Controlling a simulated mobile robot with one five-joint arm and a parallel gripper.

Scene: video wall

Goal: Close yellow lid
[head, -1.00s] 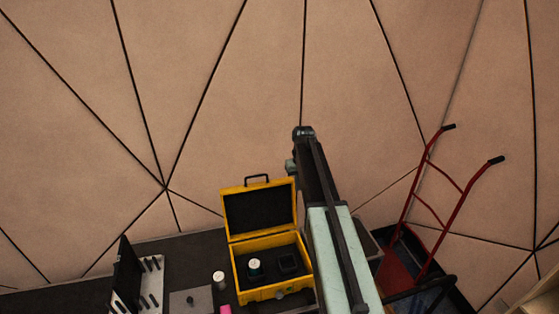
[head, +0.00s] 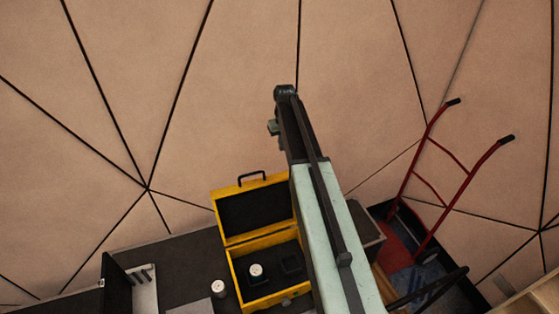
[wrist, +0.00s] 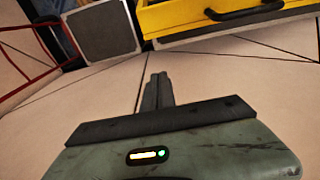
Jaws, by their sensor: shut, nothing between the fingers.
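The yellow lid (head: 217,212) stands open and upright on the yellow case (head: 236,283), with its dark lining facing the head camera and a black handle (head: 252,178) on its top edge. The case holds a white-topped round item (head: 256,270) in dark foam. My arm passes just right of the case and hides its right edge. In the wrist view, my gripper (wrist: 157,78) is shut and empty, apart from the lid. The yellow lid (wrist: 180,18) and its handle (wrist: 245,12) show at the top right there.
The case sits on a dark table (head: 185,255) beside a small white-topped cylinder (head: 218,288). A black panel (head: 116,284) stands at the left. A red hand truck (head: 448,205) stands right of my arm. A grey-faced box (wrist: 102,32) is beside the case. The panelled wall is behind.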

